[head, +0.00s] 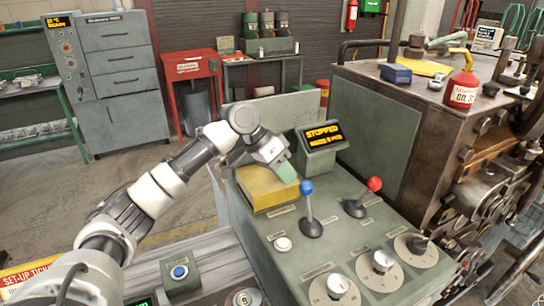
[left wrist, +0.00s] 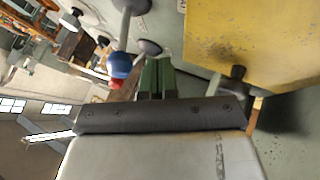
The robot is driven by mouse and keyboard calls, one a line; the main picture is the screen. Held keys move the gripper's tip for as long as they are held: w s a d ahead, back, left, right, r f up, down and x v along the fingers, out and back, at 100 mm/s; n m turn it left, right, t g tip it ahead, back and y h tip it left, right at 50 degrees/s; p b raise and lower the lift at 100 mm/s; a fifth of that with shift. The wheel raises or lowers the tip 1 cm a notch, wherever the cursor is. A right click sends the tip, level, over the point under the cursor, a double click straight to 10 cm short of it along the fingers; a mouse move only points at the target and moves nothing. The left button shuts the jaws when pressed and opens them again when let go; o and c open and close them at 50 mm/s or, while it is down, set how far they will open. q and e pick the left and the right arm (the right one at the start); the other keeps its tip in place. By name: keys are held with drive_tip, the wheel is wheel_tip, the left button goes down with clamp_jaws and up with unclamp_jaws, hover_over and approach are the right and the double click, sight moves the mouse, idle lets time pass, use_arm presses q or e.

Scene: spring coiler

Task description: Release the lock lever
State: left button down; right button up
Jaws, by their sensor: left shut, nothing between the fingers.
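The console (head: 345,245) has a lever with a blue knob (head: 307,188) and a lever with a red knob (head: 374,184). Their labels are too small to read, so I cannot tell which is the lock lever. My left gripper (head: 286,173) is shut and empty, over the right end of a yellow cover, just left of the blue knob. Whether it touches the cover is unclear. In the left wrist view its green fingers (left wrist: 156,76) are together, beside the blue knob (left wrist: 121,65) and apart from it. The red knob (left wrist: 115,84) shows partly behind. My right gripper is out of view.
The yellow cover (head: 262,190) sits on the console's rear left; a small dark peg (left wrist: 237,73) shows at its edge. A display (head: 322,135) reading "STOPPED" stands behind the levers. A white button (head: 283,244) and several dials lie in front. A large machine (head: 390,120) stands right.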

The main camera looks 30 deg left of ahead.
use_arm(q)
drive_tip(key=shift+s+d+r, duration=0.1)
drive_tip(key=shift+s+d, duration=0.15)
drive_tip(key=shift+d, duration=0.25)
drive_tip(key=shift+s+d+r, duration=0.1)
drive_tip(key=shift+s+d, duration=0.1)
drive_tip(key=shift+d, duration=0.3)
drive_tip(key=shift+s+d+r+y+p, duration=0.2)
drive_tip(key=shift+d+r+y+p, duration=0.1)
drive_tip(key=shift+p, duration=0.55)
drive_tip(key=s+d+m+t+y+p, duration=0.1)
drive_tip(key=s+d+y+p, duration=0.1)
drive_tip(key=p, duration=0.4)
drive_tip(key=s+d+r+t+y+p, duration=0.1)
drive_tip(key=s+d+t+y+p, duration=0.1)
drive_tip(key=d+y+p, duration=0.1)
drive_tip(key=d+p, duration=0.1)
drive_tip(key=p, duration=0.1)
drive_tip(key=shift+d+r+m+p, duration=0.2)
drive_tip(key=shift+d+m+p, duration=0.15)
drive_tip(key=shift+m, duration=0.05)
drive_tip(key=shift+d+f, duration=0.1)
